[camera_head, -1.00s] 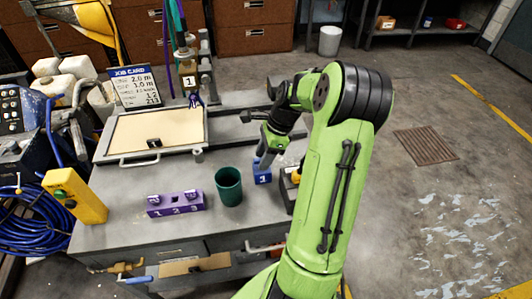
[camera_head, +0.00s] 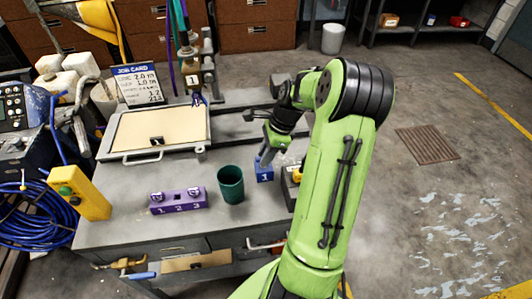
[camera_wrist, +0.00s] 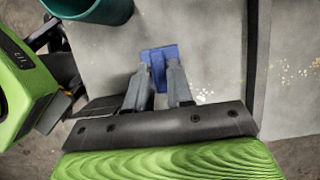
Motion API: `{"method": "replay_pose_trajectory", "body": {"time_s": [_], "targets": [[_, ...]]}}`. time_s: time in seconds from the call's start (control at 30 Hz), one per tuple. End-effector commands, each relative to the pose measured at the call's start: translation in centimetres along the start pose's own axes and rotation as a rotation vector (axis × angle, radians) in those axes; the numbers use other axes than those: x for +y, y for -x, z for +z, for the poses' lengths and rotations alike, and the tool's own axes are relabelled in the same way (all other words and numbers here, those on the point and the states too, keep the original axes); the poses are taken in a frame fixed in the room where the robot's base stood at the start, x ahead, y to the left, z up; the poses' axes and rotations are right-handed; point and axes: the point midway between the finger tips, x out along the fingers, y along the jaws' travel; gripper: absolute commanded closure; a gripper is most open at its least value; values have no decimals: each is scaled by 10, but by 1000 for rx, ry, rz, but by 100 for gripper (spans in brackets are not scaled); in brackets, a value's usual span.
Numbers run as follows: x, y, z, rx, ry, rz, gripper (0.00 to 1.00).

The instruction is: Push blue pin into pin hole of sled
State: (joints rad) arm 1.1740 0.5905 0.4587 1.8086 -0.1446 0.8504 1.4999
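A blue block marked 1 (camera_head: 264,174) stands on the grey bench, right of the green cup. In the wrist view, a narrow upright blue piece, seemingly the blue pin (camera_wrist: 159,76), rises from a flat blue base (camera_wrist: 170,52). My gripper (camera_head: 266,160) is lowered at the block; in the wrist view its fingers (camera_wrist: 160,72) stand on either side of the pin. I cannot tell whether they touch it. A carriage tagged 1 (camera_head: 193,78), likely the sled, hangs at the rail behind the tan board. I cannot make out its pin hole.
A green cup (camera_head: 230,186) and a purple block marked 1 2 3 (camera_head: 179,201) stand left of my gripper. A tan board (camera_head: 155,130) with a handle, a job card (camera_head: 138,84) and a yellow control box (camera_head: 80,194) are farther left. Bare bench lies between the board and cup.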

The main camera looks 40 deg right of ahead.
Motion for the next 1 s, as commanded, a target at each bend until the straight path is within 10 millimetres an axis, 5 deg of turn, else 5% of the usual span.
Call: {"method": "replay_pose_trajectory", "body": {"time_s": [0.13, 1.0], "targets": [[0, 0, 0, 0, 0, 0, 100], [0, 11, 4, 0, 0, 0, 100]]}}
